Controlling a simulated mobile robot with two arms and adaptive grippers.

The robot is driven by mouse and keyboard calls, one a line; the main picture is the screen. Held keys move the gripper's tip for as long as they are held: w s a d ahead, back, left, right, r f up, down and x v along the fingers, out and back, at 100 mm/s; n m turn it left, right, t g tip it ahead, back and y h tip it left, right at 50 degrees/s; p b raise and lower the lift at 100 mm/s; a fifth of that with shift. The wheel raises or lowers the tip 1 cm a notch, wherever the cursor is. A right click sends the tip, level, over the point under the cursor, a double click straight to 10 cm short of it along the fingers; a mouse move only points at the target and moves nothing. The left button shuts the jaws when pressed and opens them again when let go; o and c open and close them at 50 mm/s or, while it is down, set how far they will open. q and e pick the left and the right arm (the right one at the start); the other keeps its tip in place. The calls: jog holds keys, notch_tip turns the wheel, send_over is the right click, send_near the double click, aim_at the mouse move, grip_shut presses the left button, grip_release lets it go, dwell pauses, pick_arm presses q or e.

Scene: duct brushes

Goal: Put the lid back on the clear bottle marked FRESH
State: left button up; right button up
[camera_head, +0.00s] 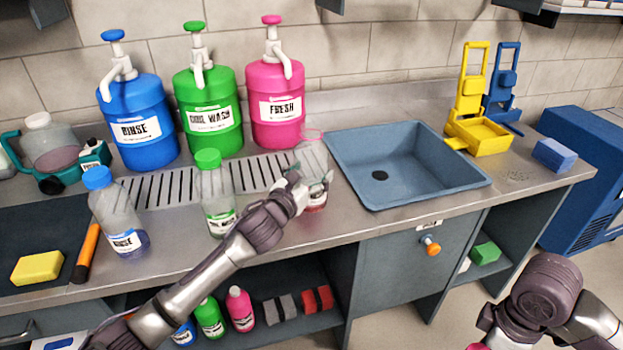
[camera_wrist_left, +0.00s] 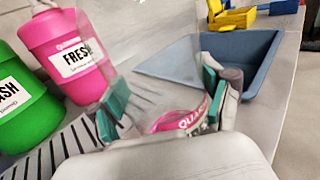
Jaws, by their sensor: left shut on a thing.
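The clear bottle with a pink-edged label (camera_head: 315,157) stands on the counter between the drain slats and the sink. A thin pink ring shows at its top, and I make out no solid cap on it. My left gripper (camera_head: 313,186) is shut around the lower part of this bottle, hiding much of its label.
Blue RINSE (camera_head: 138,125), green (camera_head: 208,115) and pink FRESH (camera_head: 276,108) pump jugs stand behind. Blue-capped (camera_head: 118,213) and green-capped (camera_head: 214,192) bottles stand left of my gripper. The sink (camera_head: 405,162) is to the right. A yellow sponge (camera_head: 37,268) lies far left.

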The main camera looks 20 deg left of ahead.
aim_at(311, 147)
pick_arm(q)
jog(key=shift+r+p, duration=0.3)
jog(key=shift+r, duration=3.1)
pick_arm(e)
jog(key=shift+r, duration=0.35)
pick_arm(q)
jog(key=shift+r, duration=0.1)
